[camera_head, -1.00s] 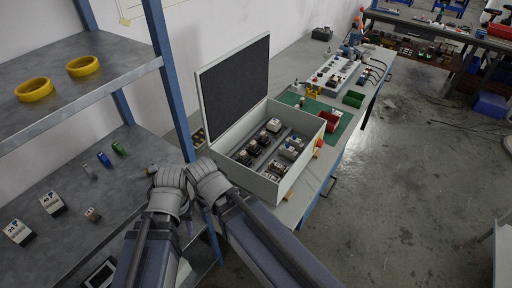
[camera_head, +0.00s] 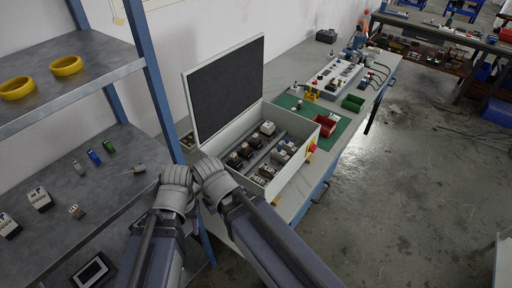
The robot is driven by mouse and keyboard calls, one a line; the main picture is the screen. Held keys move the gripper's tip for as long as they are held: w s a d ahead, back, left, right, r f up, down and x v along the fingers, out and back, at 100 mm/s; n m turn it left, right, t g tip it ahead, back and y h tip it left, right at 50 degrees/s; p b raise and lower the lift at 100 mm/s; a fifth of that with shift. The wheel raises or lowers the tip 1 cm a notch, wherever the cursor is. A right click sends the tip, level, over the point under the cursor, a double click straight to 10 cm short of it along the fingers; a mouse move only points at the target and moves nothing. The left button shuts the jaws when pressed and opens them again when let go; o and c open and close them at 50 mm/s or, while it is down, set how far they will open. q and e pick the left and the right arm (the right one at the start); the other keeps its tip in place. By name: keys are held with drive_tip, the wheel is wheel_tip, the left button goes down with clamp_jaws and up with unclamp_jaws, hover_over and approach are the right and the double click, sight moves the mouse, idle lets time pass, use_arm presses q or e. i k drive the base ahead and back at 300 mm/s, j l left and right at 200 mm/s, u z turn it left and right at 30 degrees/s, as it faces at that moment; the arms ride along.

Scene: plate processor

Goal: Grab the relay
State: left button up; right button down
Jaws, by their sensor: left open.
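I cannot tell for sure which part is the relay. A small brown and white block (camera_head: 76,211) on the grey lower shelf may be one. Two white boxy devices, one nearer (camera_head: 38,199) and one at the left edge (camera_head: 9,225), stand beside it. Blue (camera_head: 94,158) and green (camera_head: 108,146) parts lie farther back. My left gripper (camera_head: 176,178) is at the shelf's right edge, open, with no part seen in it. My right gripper (camera_head: 209,171) is close beside it, in front of the open box; its jaws are not clear.
An open white box (camera_head: 277,189) with a raised dark lid (camera_head: 228,88) holds several components on rails. A blue shelf post (camera_head: 152,85) stands behind my grippers. Yellow rings (camera_head: 66,66) lie on the upper shelf. A grey rounded part (camera_head: 138,168) lies near my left gripper.

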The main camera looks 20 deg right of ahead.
sight(245, 147)
drive_tip(key=l+u, duration=0.2)
drive_tip(key=l, duration=0.7)
drive_tip(key=l+u, duration=0.15)
drive_tip(key=l, duration=0.8)
drive_tip(key=k+l+u, duration=0.2)
drive_tip(key=l, duration=0.7)
drive_tip(key=i+l+u, duration=0.3)
drive_tip(key=l, duration=1.05)
drive_tip(key=l+u, duration=0.35)
drive_tip(key=l, duration=1)
drive_tip(key=k+l, duration=0.1)
drive_tip(key=l, duration=0.6)
drive_tip(key=l+u, duration=0.1)
drive_tip(key=l, duration=0.6)
drive_tip(key=k, duration=0.05)
